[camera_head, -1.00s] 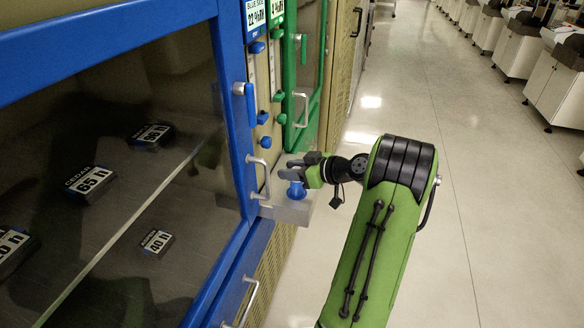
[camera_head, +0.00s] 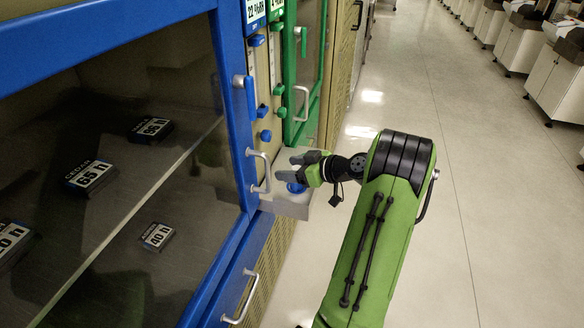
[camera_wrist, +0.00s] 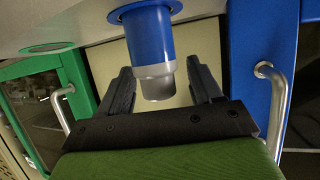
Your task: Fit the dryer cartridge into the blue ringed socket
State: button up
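The dryer cartridge (camera_wrist: 150,45), a blue cylinder with a grey end, stands between my fingers in the wrist view. Its far end meets the blue ringed socket (camera_wrist: 118,17) on a pale shelf (camera_wrist: 215,8); how deep it sits is hidden. My gripper (camera_wrist: 160,68) is open around it, with gaps on both sides. In the head view my gripper (camera_head: 289,168) is over the shelf (camera_head: 291,208), fingers spread. Only a bit of blue (camera_head: 296,188) shows below the lower finger; I cannot tell cartridge from socket there.
A green ring (camera_wrist: 45,48) lies in the same shelf. The blue cabinet door handle (camera_head: 260,172) is close left of my gripper, and the green door handle (camera_head: 301,103) is beyond it. The aisle floor (camera_head: 480,200) is clear.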

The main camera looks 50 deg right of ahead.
jog(key=p+v, duration=0.4)
jog(key=v, duration=1.1)
jog(key=shift+s, duration=0.35)
jog(key=shift+d+r, duration=0.1)
jog(key=shift+r, duration=0.05)
